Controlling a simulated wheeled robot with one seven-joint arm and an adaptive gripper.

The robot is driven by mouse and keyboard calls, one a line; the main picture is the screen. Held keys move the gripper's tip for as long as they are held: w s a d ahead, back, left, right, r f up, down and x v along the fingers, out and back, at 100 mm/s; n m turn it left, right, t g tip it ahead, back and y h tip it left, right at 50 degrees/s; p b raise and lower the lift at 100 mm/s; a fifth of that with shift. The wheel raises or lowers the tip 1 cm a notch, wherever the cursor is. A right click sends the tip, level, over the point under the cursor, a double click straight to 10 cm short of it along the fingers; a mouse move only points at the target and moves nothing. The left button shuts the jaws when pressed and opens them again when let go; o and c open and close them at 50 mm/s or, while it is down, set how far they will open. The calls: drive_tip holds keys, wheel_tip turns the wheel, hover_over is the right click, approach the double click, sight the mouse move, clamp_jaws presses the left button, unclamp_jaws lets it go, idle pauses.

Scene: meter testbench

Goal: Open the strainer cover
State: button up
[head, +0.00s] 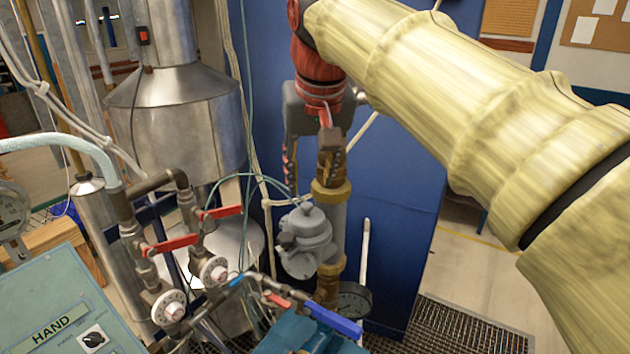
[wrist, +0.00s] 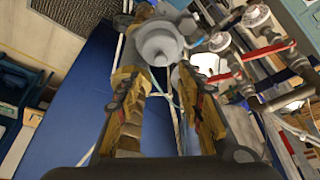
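My gripper (head: 309,175) points down in the head view, its two dark fingers spread apart. One finger overlaps the upper brass fitting of a vertical pipe in this view; I cannot tell whether they touch. A grey metal body with a rounded, stepped top (head: 304,228) sits below the gripper, beside the pipe. It may carry the strainer cover. In the wrist view, my open gripper (wrist: 160,85) has nothing visible held between its fingers. A round grey cap with a small central knob (wrist: 158,45) appears beyond the fingertips; I cannot tell whether it is the strainer cover.
Red-handled valves (head: 172,243) and round white dials stand left of the grey body. A blue handle (head: 333,320) is in front. A teal control box (head: 50,300) is at lower left. A blue panel (head: 400,200) stands behind; open floor lies right.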

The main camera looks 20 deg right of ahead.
sight(307, 205)
drive_tip(key=shift+x, duration=3.8)
drive_tip(key=c, duration=0.3)
clamp_jaws()
